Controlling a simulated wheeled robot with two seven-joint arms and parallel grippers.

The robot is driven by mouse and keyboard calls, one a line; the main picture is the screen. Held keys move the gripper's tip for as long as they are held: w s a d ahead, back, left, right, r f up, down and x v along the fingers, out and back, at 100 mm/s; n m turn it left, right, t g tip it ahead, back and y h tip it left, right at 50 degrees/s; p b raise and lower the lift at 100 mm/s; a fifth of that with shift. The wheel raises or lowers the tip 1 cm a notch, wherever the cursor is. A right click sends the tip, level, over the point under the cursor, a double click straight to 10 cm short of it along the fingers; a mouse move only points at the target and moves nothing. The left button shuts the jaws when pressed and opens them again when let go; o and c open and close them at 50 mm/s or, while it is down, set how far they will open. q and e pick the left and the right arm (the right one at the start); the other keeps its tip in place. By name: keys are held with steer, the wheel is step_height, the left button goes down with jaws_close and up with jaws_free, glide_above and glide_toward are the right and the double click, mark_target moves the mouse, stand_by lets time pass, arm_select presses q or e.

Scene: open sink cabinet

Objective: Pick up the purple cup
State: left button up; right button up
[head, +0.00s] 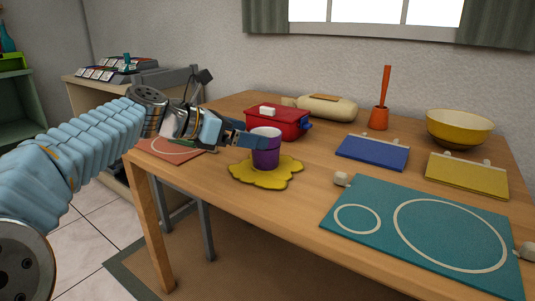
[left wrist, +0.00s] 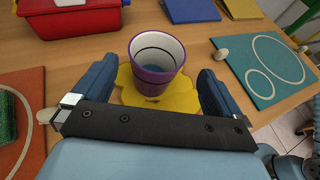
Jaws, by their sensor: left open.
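The purple cup (head: 265,158) has a pale inside and stands upright on a yellow splat-shaped mat (head: 246,177) near the table's front left. My left gripper (head: 249,139) is at the cup's left side, with its blue fingers near the upper part of the cup. In the left wrist view the cup (left wrist: 153,80) shows between the two spread fingers of my left gripper (left wrist: 157,68), with a gap on each side. The left gripper is open and holds nothing. I cannot tell whether a finger touches the cup. My right gripper is not in view.
A red box (head: 283,122) stands close behind the cup. An orange-red board (head: 172,152) lies left under my arm. A teal board (head: 424,231), blue board (head: 372,152) and yellow board (head: 466,175) lie right. A yellow bowl (head: 459,129) and orange holder (head: 378,117) stand at the back.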

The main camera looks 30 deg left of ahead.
mark_target(267, 160)
arm_select(q)
steer(key=x, duration=0.6)
steer(key=shift+w+a+b, duration=0.1)
steer(key=shift+w+b, duration=0.05)
steer(key=shift+b, duration=0.25)
steer(key=shift+r, duration=0.1)
steer(key=shift+c, duration=0.3)
steer(key=c, duration=0.9)
steer(key=shift+r, duration=0.15)
